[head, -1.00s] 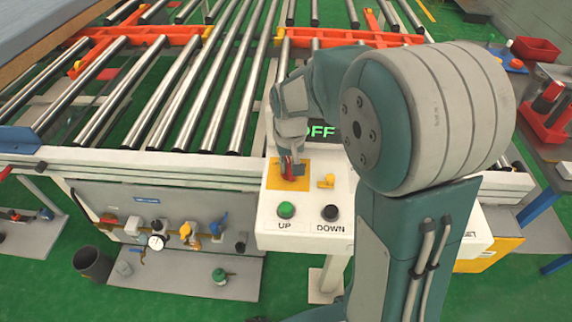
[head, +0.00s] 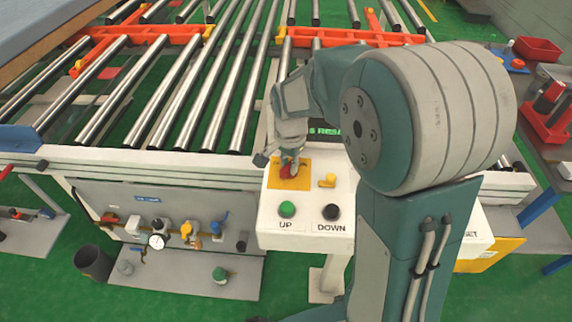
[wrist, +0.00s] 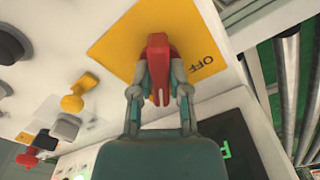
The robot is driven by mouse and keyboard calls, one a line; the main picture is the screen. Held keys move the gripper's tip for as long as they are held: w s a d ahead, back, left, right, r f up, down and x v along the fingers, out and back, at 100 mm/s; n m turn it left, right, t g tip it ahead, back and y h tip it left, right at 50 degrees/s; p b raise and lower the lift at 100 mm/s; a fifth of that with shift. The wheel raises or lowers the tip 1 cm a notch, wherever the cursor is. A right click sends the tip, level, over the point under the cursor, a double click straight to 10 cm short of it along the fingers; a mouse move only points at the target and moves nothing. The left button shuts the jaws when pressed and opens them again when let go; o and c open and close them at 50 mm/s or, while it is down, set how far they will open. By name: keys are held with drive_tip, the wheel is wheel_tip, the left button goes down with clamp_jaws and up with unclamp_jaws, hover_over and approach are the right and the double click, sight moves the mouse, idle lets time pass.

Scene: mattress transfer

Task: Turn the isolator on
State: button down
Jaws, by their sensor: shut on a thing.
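The isolator is a red rotary handle (wrist: 158,68) on a yellow plate (wrist: 190,30) of the white control panel; the plate carries the word OFF. In the head view the red handle (head: 288,171) shows just under my gripper (head: 291,155). In the wrist view my gripper (wrist: 159,85) has one finger on each side of the handle and is shut on it. A green display (head: 326,133) behind my arm shows partly hidden text; some of it is covered by my arm.
A small yellow switch (head: 327,181) sits right of the isolator. A green UP button (head: 287,209) and a black DOWN button (head: 331,212) are in front. Metal rollers (head: 190,90) lie behind the panel.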

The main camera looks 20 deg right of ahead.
sight(289, 165)
drive_tip(key=shift+s+f+m, duration=0.1)
drive_tip(key=shift+m, duration=0.9)
drive_tip(key=c, duration=0.6)
unclamp_jaws()
wheel_tip(289, 165, up, 12)
